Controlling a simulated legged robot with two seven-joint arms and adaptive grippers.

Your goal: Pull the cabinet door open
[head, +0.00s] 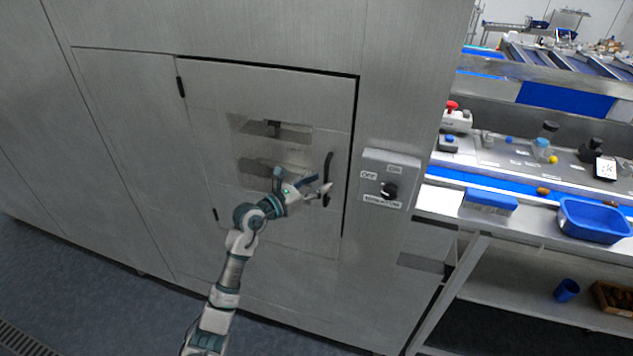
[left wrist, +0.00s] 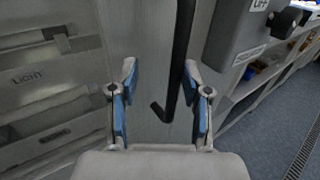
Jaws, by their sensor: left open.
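The cabinet door (head: 272,95) is a grey metal panel with a window, and it looks shut in the head view. Its black bar handle (head: 328,172) stands upright near the door's right edge. My left gripper (head: 325,190) is open at the handle's lower part. In the left wrist view the black handle (left wrist: 180,70) runs down between the two blue-padded fingers of my left gripper (left wrist: 160,100), nearer the right finger. I cannot tell whether a finger touches it. The right gripper is not in view.
A control box with a black knob (head: 389,190) sits on the cabinet just right of the door. Open floor (head: 75,290) lies at the lower left.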

